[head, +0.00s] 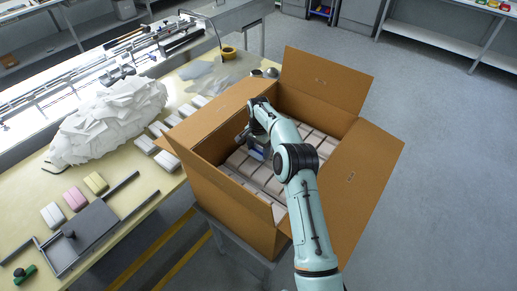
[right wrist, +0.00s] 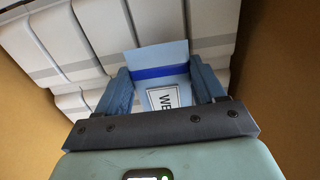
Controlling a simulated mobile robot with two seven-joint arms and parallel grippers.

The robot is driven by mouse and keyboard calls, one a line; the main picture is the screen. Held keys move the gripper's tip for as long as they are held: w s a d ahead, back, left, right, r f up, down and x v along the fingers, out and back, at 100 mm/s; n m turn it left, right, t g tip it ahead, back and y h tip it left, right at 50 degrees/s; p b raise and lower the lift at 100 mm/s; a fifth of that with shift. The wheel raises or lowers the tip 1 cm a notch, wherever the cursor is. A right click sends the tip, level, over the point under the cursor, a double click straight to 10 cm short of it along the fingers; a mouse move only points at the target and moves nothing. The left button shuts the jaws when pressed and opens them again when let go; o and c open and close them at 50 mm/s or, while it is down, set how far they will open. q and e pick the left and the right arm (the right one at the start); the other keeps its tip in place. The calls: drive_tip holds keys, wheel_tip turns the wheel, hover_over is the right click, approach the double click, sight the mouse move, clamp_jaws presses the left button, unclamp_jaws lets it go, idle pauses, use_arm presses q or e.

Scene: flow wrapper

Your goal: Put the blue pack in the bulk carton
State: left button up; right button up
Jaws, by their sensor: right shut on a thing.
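The bulk carton (head: 232,195) is a large open cardboard box with its flaps spread, standing right of the yellow table. Rows of white packs (head: 270,182) lie inside it. My right arm reaches down into the carton. My right gripper (right wrist: 165,88) is shut on the blue pack (right wrist: 160,62), which has a dark blue band and a printed label. In the head view the blue pack (head: 257,152) shows only partly beneath the gripper, inside the carton. In the wrist view it is above or against the white packs; I cannot tell if it touches them. My left gripper is not in view.
On the table, a heap of white wrappers (head: 108,118) lies beside the rail machine (head: 130,55). White, pink (head: 75,198) and yellow (head: 96,183) packs lie near a grey plate (head: 90,230). Carton walls and raised flaps (head: 325,80) surround my right gripper. The floor at right is clear.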

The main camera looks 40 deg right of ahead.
drive_tip(key=shift+f, duration=0.25)
drive_tip(key=shift+f, duration=1.05)
drive_tip(key=shift+f, duration=0.1)
idle(0.3)
drive_tip(key=o, duration=1.1)
drive_tip(key=shift+c, duration=0.2)
drive_tip(key=shift+o, duration=0.2)
drive_tip(key=shift+r, duration=4)
